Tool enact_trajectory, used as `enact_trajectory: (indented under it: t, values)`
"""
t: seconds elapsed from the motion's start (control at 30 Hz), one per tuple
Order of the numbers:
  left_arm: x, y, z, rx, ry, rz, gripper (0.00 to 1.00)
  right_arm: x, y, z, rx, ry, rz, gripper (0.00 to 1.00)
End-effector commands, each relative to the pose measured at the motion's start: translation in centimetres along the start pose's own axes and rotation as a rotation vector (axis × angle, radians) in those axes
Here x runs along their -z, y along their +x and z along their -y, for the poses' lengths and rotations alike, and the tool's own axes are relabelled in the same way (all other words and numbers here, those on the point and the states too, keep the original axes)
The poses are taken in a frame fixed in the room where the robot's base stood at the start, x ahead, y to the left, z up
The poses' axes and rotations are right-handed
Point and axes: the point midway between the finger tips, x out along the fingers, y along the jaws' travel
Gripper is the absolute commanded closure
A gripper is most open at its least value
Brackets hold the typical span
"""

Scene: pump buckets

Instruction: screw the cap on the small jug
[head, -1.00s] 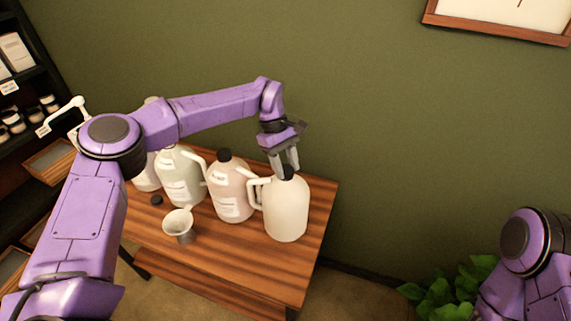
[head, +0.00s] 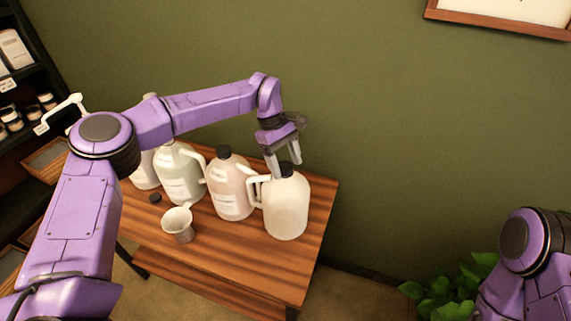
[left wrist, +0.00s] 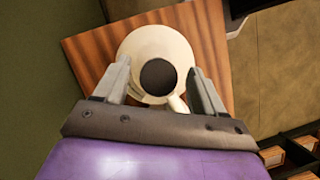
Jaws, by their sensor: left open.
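The cream-white jug (head: 286,208) stands upright at the right end of the wooden table. A black cap (head: 286,169) sits on its neck. My left gripper (head: 283,167) is open above this jug, its fingers on either side of the cap. In the left wrist view the round black cap (left wrist: 158,76) lies between the two spread fingers, with a gap on each side. How tightly the cap sits cannot be told. My right gripper is out of view; only part of my right arm shows at the right edge.
A pinkish jug (head: 231,190) with a black cap stands close on the left, then a greenish jug (head: 180,178) and another pale jug (head: 146,172). A metal cup (head: 179,224) and a loose black cap (head: 155,198) are on the table (head: 250,260). A plant (head: 440,295) is at lower right.

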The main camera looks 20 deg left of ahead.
Motion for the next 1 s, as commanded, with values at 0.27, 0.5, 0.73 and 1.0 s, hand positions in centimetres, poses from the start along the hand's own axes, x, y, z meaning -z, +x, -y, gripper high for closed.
enact_trajectory:
  t: [0.27, 0.5, 0.73, 1.0]
  values:
    - [0.1, 0.3, 0.0, -0.048, -0.112, 0.000, 0.30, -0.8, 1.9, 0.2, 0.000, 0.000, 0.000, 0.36]
    - [0.1, 0.3, 0.0, -0.087, -0.207, 0.000, 0.30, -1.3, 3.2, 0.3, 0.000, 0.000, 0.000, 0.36]
    - [0.1, 0.3, 0.0, -0.124, -0.295, 0.000, 0.30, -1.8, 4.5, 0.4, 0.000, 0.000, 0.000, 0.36]
    - [0.1, 0.3, 0.0, -0.166, -0.397, 0.000, 0.30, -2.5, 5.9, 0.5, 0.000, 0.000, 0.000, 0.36]
